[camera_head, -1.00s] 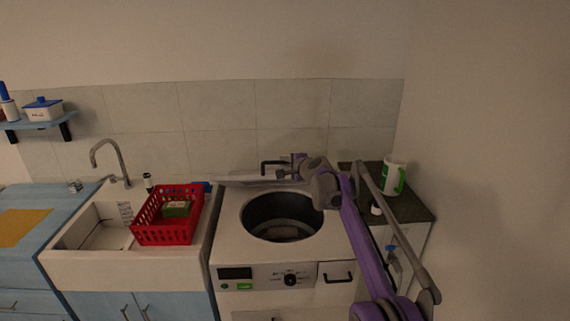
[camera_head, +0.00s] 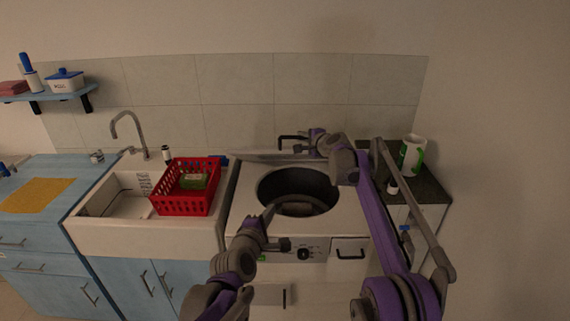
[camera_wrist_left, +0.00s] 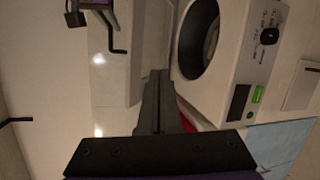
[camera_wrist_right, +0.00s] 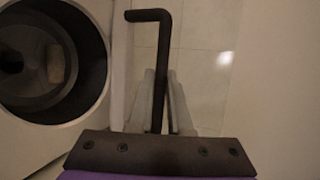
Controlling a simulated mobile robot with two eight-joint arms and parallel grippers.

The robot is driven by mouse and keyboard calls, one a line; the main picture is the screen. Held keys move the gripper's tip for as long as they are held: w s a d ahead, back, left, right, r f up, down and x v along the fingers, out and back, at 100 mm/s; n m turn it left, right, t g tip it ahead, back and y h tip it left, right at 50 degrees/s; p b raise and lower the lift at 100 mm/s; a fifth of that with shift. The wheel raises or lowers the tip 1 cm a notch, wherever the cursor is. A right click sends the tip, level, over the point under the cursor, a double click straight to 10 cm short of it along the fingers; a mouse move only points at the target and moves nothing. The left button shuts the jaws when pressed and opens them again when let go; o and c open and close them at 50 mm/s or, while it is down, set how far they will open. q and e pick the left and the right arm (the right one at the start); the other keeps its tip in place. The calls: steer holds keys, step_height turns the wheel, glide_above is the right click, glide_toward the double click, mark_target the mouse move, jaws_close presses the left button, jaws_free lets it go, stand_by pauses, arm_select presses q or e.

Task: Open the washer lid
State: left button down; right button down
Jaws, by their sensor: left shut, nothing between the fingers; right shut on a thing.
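The white washer (camera_head: 240,210) stands in the middle of the head view, with its round dark drum opening (camera_head: 298,190) uncovered. Its lid (camera_head: 262,156) is raised at the back of the top, seen nearly edge-on. The lid's black handle (camera_head: 290,138) sticks up there; it also shows in the right wrist view (camera_wrist_right: 164,50). My right gripper (camera_head: 305,148) is shut on the handle, its fingers on either side of the bar. My left gripper (camera_head: 270,213) is shut and empty, above the front of the washer top; its closed fingers show in the left wrist view (camera_wrist_left: 158,80).
A red basket (camera_head: 187,204) with a green item (camera_head: 193,181) sits over the white sink (camera_head: 115,235), left of the washer. A green-and-white container (camera_head: 412,155) stands on the dark counter (camera_head: 430,188) at right. The tiled wall (camera_head: 240,90) is close behind.

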arm_select(q)
steer(key=w+d+f+n+t+y, duration=0.25)
steer(key=w+n, duration=0.35)
steer(key=n, duration=0.3)
steer(key=w+d+f+n+t+y, duration=0.25)
steer(key=w+n, duration=0.35)
steer(key=n, duration=0.3)
steer(key=w+a+r, duration=0.1)
steer(key=w+r, duration=0.4)
steer(key=w, duration=0.7)
steer(key=shift+h, duration=0.4)
steer(key=shift+r, duration=0.1)
